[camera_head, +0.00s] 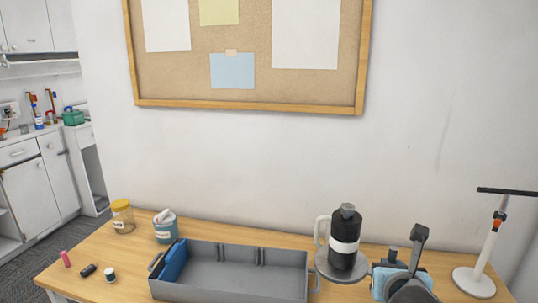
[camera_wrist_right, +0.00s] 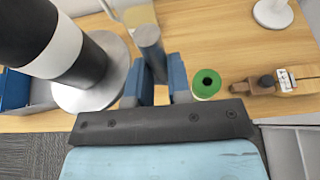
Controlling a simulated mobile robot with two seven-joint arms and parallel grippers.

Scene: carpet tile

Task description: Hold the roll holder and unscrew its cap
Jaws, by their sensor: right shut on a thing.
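The roll holder (camera_head: 345,245) stands upright on a round metal base (camera_head: 328,272) at the middle right of the table. Its body is black with a white band, and a grey piece (camera_head: 348,211) tops it. A pale loop shows at its left side. In the right wrist view the black and white body (camera_wrist_right: 60,50) is at upper left, cut off by the frame. My right gripper (camera_head: 392,262) is beside the holder on its right, apart from it. In the wrist view its blue fingers (camera_wrist_right: 154,85) are shut on a grey cylinder (camera_wrist_right: 150,45); I cannot tell whether this is the cap. My left gripper is not in view.
A grey tray (camera_head: 235,290) with a blue divider lies left of the holder. A jar (camera_head: 122,216), a tub (camera_head: 165,228) and small items are at far left. A white stand (camera_head: 484,270) is at right. A green roll (camera_wrist_right: 207,83) and wooden tool (camera_wrist_right: 290,82) lie near my right gripper.

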